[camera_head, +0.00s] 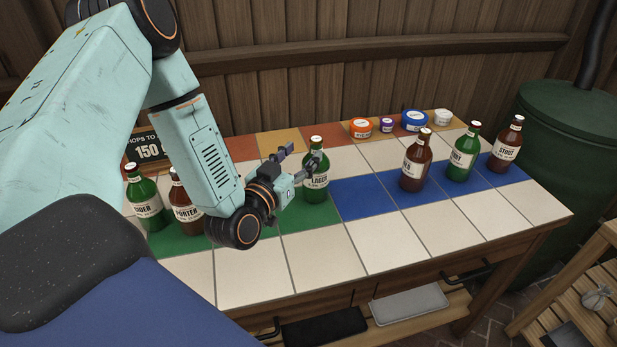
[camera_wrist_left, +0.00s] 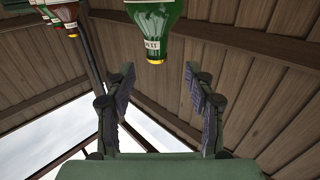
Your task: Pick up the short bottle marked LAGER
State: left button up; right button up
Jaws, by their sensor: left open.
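The LAGER bottle (camera_head: 316,188) is green glass with a cream label and a pale cap. It stands upright on the green tiles of the counter. My left gripper (camera_head: 300,157) is open and empty beside it, on its left side in the head view. One finger overlaps the bottle's upper part there; I cannot tell whether it touches. In the left wrist view a green bottle (camera_wrist_left: 154,18) hangs upside down at the top edge, past the open fingers (camera_wrist_left: 159,72) and between their lines. Its label is mostly cut off. My right gripper is not in view.
CIDER (camera_head: 144,205) and PORTER (camera_head: 186,212) bottles stand left, PORTER partly behind my arm. Several bottles, including STOUT (camera_head: 506,150), stand on the blue tiles right. Small tubs (camera_head: 415,119) line the back. The cream front tiles (camera_head: 380,245) are clear. A wooden wall (camera_head: 290,90) rises behind.

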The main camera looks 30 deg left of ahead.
aim_at(313, 145)
pick_arm(q)
jog(key=w, duration=0.3)
jog(key=w+b, duration=0.1)
jog(key=w, duration=0.3)
jog(key=shift+a+f, duration=0.1)
jog(key=shift+f, duration=0.1)
jog(key=shift+s, duration=0.1)
jog(key=shift+c, duration=0.2)
grip_shut()
jog(key=shift+r, duration=0.1)
dwell(0.4)
